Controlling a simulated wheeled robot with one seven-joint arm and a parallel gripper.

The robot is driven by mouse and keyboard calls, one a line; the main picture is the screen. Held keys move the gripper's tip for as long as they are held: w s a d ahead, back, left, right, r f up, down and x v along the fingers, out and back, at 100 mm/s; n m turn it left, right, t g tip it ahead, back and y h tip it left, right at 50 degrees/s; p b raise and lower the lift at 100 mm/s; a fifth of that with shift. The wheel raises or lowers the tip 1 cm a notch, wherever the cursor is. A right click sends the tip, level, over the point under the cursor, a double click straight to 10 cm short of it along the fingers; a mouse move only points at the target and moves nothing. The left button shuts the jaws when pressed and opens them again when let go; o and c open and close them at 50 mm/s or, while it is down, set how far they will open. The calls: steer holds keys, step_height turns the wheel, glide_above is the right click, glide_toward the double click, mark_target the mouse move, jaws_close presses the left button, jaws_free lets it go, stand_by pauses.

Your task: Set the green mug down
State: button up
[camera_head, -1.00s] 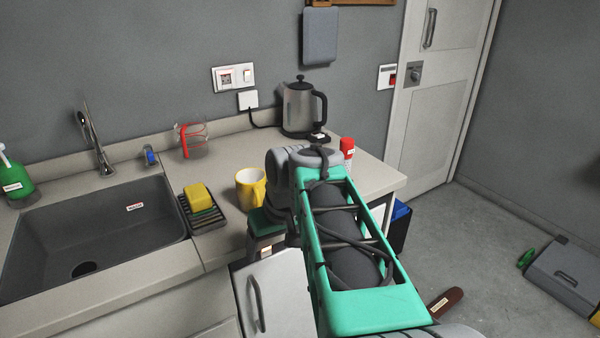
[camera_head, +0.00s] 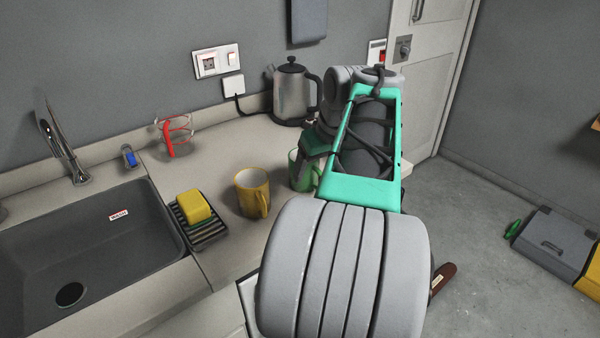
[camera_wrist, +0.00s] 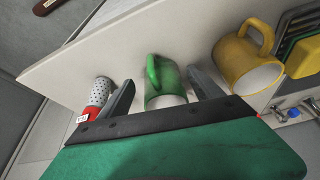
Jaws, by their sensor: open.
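The green mug (camera_wrist: 164,82) stands on the counter in the wrist view, between the two spread fingers of my gripper (camera_wrist: 163,92). Its handle points away from the palm, and a gap shows between the mug and the fingers. In the head view the green mug (camera_head: 303,172) shows only in part beside my gripper (camera_head: 312,155), with my arm covering its right side. My gripper is open.
A yellow mug (camera_head: 253,192) stands just left of the green mug. A kettle (camera_head: 293,92) is behind, by the wall. A sponge rack (camera_head: 205,228) and sink (camera_head: 80,255) lie left. A red-capped shaker (camera_wrist: 97,97) stands near one finger. Counter in front is clear.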

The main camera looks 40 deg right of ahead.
mark_target(311, 183)
steer(key=b+x, duration=0.1)
steer(key=x, duration=0.4)
steer(key=shift+s+f, duration=0.15)
steer(key=shift+f, duration=0.05)
steer(key=shift+c, duration=0.4)
jaws_close()
steer(key=shift+r, duration=0.1)
